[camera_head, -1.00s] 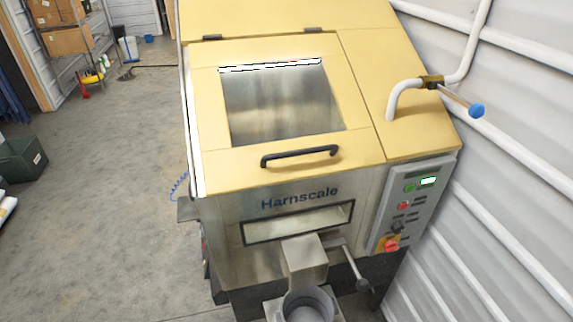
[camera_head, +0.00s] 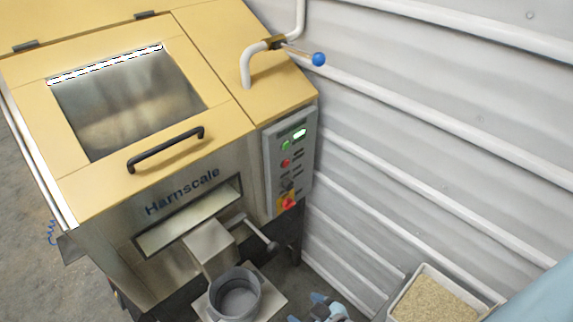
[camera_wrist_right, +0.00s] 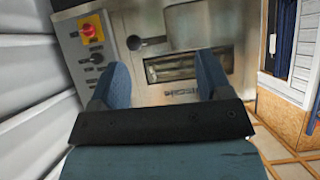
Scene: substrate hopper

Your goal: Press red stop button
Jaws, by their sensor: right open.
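The grey control panel (camera_head: 290,165) is on the right front of the hopper. It carries a small red button (camera_head: 285,163) below a green button (camera_head: 286,146). Lower down are a black knob (camera_head: 288,184) and a red-and-yellow switch (camera_head: 288,203). My right gripper (camera_head: 326,306) is at the bottom edge of the head view, below the panel and apart from it. In the right wrist view its open, empty fingers (camera_wrist_right: 162,62) face the hopper front, and the red-and-yellow switch (camera_wrist_right: 91,31) shows at upper left. The small red button is not clear there. My left gripper is out of view.
A blue-tipped valve handle (camera_head: 318,59) sticks out above the panel. A corrugated wall (camera_head: 430,150) and a bin of pale grains (camera_head: 435,299) are on the right.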

